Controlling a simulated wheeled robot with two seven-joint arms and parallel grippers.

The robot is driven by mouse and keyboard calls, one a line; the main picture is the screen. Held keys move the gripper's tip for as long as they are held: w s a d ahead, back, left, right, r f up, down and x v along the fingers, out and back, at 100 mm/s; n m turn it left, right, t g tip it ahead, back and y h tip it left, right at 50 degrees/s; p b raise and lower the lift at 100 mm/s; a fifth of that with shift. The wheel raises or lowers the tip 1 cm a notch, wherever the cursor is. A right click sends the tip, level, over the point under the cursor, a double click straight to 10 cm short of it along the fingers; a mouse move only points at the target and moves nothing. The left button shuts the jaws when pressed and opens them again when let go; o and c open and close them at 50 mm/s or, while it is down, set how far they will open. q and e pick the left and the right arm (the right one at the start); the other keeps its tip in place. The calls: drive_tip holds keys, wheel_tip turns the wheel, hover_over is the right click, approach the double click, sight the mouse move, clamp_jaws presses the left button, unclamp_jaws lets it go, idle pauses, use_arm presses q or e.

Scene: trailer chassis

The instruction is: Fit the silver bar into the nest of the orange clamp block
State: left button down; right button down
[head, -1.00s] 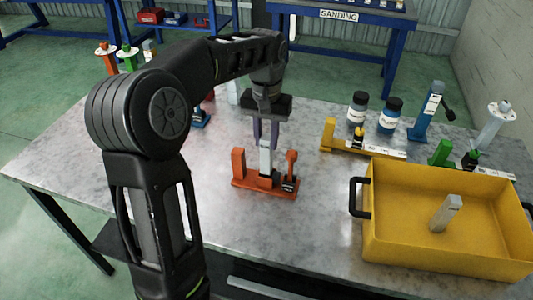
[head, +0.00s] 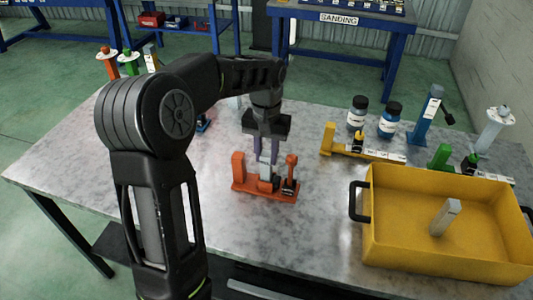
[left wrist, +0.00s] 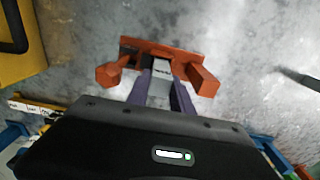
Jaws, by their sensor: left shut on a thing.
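The orange clamp block (head: 262,191) lies on the grey table, with a short post at its left and a taller handle at its right. The silver bar (head: 266,172) stands upright between them. My left gripper (head: 266,158) points down over the block and is shut on the bar. The left wrist view shows the bar (left wrist: 161,72) between the purple fingers (left wrist: 162,84), beside the orange block (left wrist: 133,45). The bar's lower end is at the block; I cannot tell whether it is fully down in the nest. My right gripper is out of view.
A yellow bin (head: 430,252) with another silver piece (head: 445,217) inside stands at the right. A yellow clamp block (head: 327,140), dark jars (head: 390,120) and a blue stand (head: 428,118) are behind it. Bare table lies in front of the orange block.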

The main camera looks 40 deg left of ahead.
use_arm(q)
drive_tip(key=c, duration=1.1)
unclamp_jaws()
drive_tip(key=shift+f, duration=0.1)
drive_tip(key=shift+r, duration=0.2)
wheel_tip(320, 180, up, 8)
drive_tip(key=shift+r, duration=0.25)
wheel_tip(320, 180, up, 4)
drive_tip(key=p, duration=0.3)
drive_tip(key=shift+f, duration=0.2)
drive_tip(key=shift+f, duration=0.1)
